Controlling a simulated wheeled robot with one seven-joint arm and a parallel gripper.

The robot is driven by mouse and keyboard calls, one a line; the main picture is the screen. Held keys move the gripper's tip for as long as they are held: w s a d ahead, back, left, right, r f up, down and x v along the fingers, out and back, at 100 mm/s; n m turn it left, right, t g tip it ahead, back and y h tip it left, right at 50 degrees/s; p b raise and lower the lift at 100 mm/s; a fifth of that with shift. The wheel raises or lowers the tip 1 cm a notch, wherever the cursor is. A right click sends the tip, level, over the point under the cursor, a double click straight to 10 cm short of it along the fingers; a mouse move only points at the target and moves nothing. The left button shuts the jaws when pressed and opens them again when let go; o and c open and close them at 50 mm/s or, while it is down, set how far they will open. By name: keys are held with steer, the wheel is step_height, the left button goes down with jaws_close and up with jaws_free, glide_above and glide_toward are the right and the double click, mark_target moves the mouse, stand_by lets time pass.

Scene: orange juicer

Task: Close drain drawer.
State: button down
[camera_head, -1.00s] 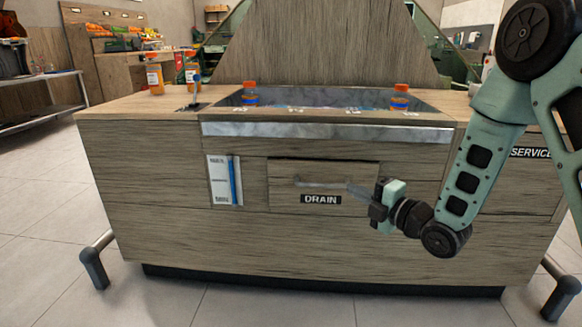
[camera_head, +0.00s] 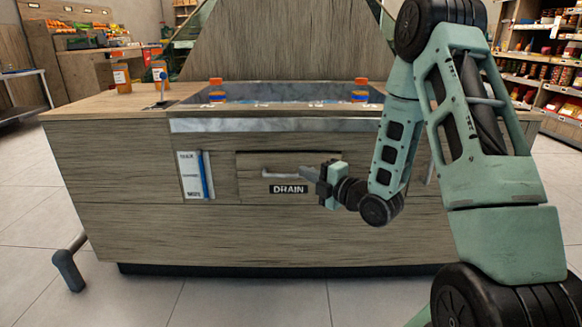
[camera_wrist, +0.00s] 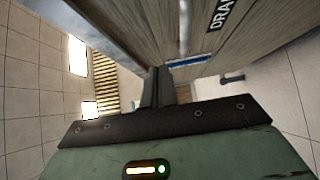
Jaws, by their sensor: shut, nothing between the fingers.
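The drain drawer (camera_head: 255,190) is a wooden front panel in the middle of the counter, with a DRAIN label (camera_head: 288,189) and a grey bar handle (camera_head: 280,173). A dark line runs along its top edge; I cannot tell how far it stands out. My gripper (camera_head: 314,174) is shut and empty in front of the drawer's right half, at handle height. In the wrist view its fingers (camera_wrist: 156,88) are together, close to the wooden front and its partly cut-off label (camera_wrist: 222,14). Contact with the drawer or handle cannot be told.
The wooden counter (camera_head: 110,190) holds a metal basin (camera_head: 285,93) with orange-capped bottles. A card with a blue strip (camera_head: 194,175) is left of the drawer. A grey rail end (camera_head: 68,270) stands at the lower left. The floor in front is clear.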

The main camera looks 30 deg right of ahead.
mark_target(292, 156)
steer(key=w, duration=0.2)
steer(key=w+b, duration=0.1)
steer(key=w, duration=0.1)
steer(key=w+b, duration=0.1)
steer(key=w, duration=0.2)
steer(key=shift+w+d, duration=0.1)
steer(key=shift+d, duration=0.15)
steer(key=shift+w+d, duration=0.4)
steer(key=shift+w, duration=0.2)
steer(key=shift+w+d+b, duration=0.4)
steer(key=shift+w+d, duration=0.1)
steer(key=shift+w, duration=0.3)
steer(key=shift+w+d+r, duration=0.15)
steer(key=shift+w+d, duration=0.05)
steer(key=shift+d, duration=0.1)
steer(key=shift+a, duration=0.1)
